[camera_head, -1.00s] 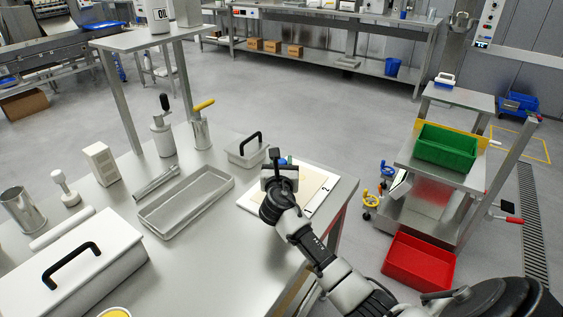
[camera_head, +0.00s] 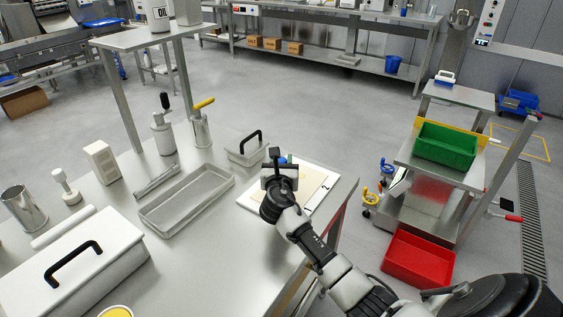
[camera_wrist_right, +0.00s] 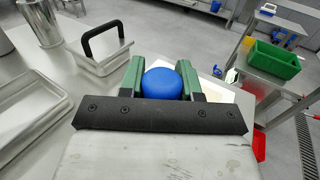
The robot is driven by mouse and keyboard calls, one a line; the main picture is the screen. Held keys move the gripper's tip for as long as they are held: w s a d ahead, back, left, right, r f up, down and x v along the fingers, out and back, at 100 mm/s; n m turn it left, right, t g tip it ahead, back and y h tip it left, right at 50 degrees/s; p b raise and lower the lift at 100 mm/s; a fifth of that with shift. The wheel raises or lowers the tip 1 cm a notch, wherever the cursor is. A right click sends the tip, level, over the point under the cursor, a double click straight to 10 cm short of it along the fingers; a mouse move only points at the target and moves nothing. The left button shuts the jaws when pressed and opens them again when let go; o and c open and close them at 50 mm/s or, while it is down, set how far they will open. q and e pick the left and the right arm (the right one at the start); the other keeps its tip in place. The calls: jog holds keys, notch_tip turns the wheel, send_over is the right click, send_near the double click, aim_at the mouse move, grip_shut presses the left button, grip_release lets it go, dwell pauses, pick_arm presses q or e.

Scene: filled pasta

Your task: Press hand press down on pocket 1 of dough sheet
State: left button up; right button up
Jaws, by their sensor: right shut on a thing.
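The pale dough sheet (camera_head: 314,181) lies on a white board (camera_head: 328,170) at the far right corner of the steel table. My left gripper is not in view.
A lidded steel container (camera_head: 246,152) stands close behind and left of the board. An empty metal tray (camera_head: 163,222) lies further left. A white box with a black handle (camera_head: 70,268) fills the near left. A cart with a green bin (camera_head: 447,145) stands beyond the table to the right.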

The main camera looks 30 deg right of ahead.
jog(key=shift+f+b, duration=0.4)
jog(key=shift+f, duration=0.3)
dwell(1.3)
notch_tip(320, 180, up, 7)
jog(key=p, duration=0.8)
jog(key=shift+r, duration=0.15)
dwell(0.3)
